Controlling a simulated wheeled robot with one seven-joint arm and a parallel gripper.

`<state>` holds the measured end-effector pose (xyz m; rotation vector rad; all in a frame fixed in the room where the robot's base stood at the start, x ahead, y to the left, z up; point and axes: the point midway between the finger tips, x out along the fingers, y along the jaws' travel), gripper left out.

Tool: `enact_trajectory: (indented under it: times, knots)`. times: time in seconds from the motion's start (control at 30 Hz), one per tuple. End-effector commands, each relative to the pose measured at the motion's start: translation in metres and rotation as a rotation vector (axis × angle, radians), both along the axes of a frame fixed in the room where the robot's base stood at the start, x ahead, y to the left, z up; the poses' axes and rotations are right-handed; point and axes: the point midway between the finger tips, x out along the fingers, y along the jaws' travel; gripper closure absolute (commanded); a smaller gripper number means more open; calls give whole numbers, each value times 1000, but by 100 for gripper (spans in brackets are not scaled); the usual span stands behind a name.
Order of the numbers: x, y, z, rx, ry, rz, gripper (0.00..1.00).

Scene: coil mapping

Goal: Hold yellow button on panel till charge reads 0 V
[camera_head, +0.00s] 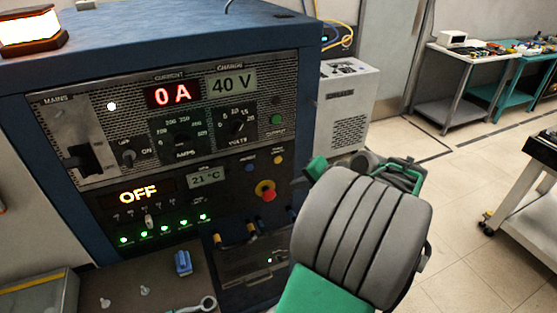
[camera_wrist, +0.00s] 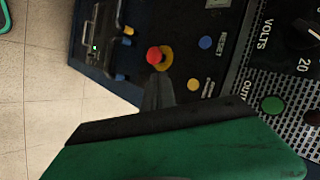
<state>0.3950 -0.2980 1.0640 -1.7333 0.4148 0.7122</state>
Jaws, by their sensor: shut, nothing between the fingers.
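The yellow button (camera_head: 278,160) is a small round button on the blue panel cabinet's lower face, right of a blue button. In the wrist view the yellow button (camera_wrist: 193,84) is uncovered, to the right of my gripper (camera_wrist: 157,82). My gripper is shut and empty, its dark tips pointing at the panel just below the red knob in the picture. I cannot tell how far the tips are from the panel. The charge display (camera_head: 232,83) reads 40 V. In the head view my arm mostly hides the gripper.
A red emergency knob on a yellow ring (camera_head: 265,190) and a blue button (camera_wrist: 205,42) sit close to the yellow button. A green button (camera_wrist: 272,104) is farther right in the wrist view. Cable plugs (camera_head: 236,235) stick out below. The current display (camera_head: 173,94) reads 0 A.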

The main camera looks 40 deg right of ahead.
Motion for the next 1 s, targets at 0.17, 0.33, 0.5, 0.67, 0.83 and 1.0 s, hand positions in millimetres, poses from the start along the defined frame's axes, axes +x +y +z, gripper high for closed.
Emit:
enact_trajectory:
  times: [0.17,0.33,0.5,0.67,0.83,1.0]
  knots:
    - [12,-3,-1,0,1,4,100]
    - [36,-10,-1,-2,0,4,100]
    - [60,-16,-1,-1,2,4,100]
    - [77,-22,1,-1,1,3,100]
    - [84,-24,0,-1,1,2,100]
    - [84,-25,0,-2,1,1,100]
